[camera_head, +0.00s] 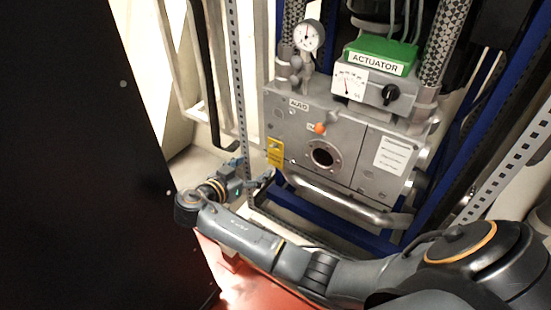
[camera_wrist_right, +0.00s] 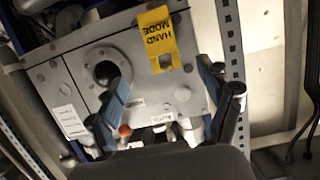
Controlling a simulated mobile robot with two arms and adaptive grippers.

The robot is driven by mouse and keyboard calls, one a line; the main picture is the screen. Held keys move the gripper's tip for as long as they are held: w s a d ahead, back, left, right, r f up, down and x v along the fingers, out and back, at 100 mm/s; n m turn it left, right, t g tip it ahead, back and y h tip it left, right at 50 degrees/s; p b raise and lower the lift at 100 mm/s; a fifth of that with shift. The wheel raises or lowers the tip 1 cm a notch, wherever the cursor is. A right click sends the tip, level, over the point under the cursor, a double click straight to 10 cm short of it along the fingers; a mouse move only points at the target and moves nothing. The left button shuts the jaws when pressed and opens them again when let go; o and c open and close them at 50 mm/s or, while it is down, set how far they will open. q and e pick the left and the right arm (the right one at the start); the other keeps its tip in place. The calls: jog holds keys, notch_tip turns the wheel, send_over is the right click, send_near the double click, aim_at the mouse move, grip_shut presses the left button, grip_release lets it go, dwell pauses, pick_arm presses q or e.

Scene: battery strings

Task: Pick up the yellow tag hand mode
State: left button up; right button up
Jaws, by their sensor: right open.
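The yellow tag (camera_head: 275,152) hangs at the left edge of the grey actuator box's front. In the right wrist view the tag (camera_wrist_right: 160,40) reads "HAND MODE" upside down, with a slot at one end. My right gripper (camera_head: 264,180) is just below the tag in the head view, at the end of my arm from the right. In the right wrist view my gripper (camera_wrist_right: 163,78) has its blue-grey fingers spread, with the tag beyond and between their tips, untouched. The gripper is open and empty. My left gripper is not in view.
The grey box (camera_head: 350,150) carries an orange knob (camera_head: 320,128), a round dark opening (camera_head: 323,154) and a curved handle bar (camera_head: 340,205) below. A green "ACTUATOR" unit (camera_head: 381,56) and a gauge (camera_head: 309,36) stand above. A perforated metal strip (camera_head: 237,80) runs up beside it.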

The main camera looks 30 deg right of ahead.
send_near(275, 152)
jog(key=d+f, duration=0.1)
jog(key=d, duration=0.2)
jog(key=x, duration=0.2)
jog(key=w+x, duration=0.1)
jog(key=x, duration=0.2)
jog(key=shift+a+r+b, duration=0.1)
jog(key=shift+r+b, duration=0.05)
jog(key=shift+b, duration=0.2)
jog(key=shift+w+d, duration=0.15)
jog(key=shift+d, duration=0.1)
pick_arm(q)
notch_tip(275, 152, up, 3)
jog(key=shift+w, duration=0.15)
pick_arm(e)
jog(key=c, duration=1)
